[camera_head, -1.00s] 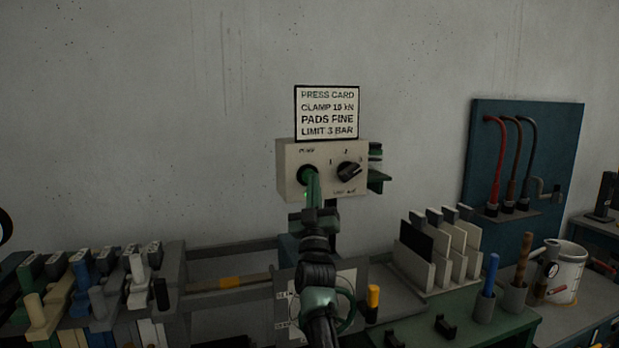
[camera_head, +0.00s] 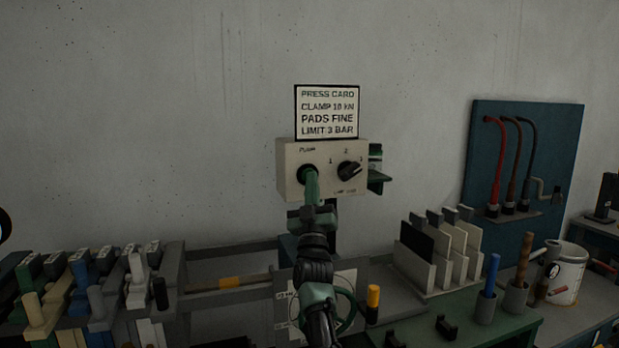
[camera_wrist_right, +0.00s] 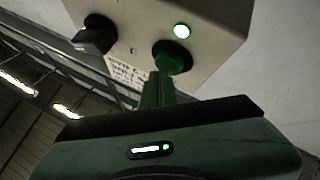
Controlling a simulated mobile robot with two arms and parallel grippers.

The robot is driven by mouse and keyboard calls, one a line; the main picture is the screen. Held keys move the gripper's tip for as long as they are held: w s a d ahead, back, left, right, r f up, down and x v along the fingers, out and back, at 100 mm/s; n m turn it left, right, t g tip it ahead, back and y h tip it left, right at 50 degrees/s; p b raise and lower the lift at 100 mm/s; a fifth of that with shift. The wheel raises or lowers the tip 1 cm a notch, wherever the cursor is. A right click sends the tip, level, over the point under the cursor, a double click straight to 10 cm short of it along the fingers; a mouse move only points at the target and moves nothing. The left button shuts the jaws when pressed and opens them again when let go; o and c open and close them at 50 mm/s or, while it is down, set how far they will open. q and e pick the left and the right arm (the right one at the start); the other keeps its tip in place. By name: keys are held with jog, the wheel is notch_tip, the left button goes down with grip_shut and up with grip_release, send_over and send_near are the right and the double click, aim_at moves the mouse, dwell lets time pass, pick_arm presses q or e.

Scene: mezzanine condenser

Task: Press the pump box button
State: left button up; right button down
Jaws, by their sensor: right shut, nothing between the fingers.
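The pump box (camera_head: 323,181) is a beige box on the wall side, under a white press card sign (camera_head: 327,112). Its green round button (camera_head: 302,174) is on the left of its face, with a black knob (camera_head: 349,171) to the right. My right gripper (camera_head: 311,178) is shut and empty, its fingertips over the button. In the right wrist view the shut fingers (camera_wrist_right: 158,90) reach the green button (camera_wrist_right: 172,60) and seem to touch it. A lamp (camera_wrist_right: 182,31) beside the button glows whitish green there. My left gripper is not in view.
Left of my arm stands a rack of several coloured handles (camera_head: 80,280). To the right are a holder with upright plates (camera_head: 440,250), tools in cups (camera_head: 488,300), a white can (camera_head: 568,270) and a blue hose board (camera_head: 525,155).

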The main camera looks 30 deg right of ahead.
jog(key=shift+s+a+p, duration=0.2)
jog(key=shift+s+p, duration=0.55)
jog(key=shift+s, duration=0.2)
jog(key=s+a+p, duration=0.1)
jog(key=s+p, duration=0.2)
jog(key=s, duration=0.3)
jog(key=shift+a, duration=0.25)
jog(key=shift+w, duration=0.1)
dwell(1.5)
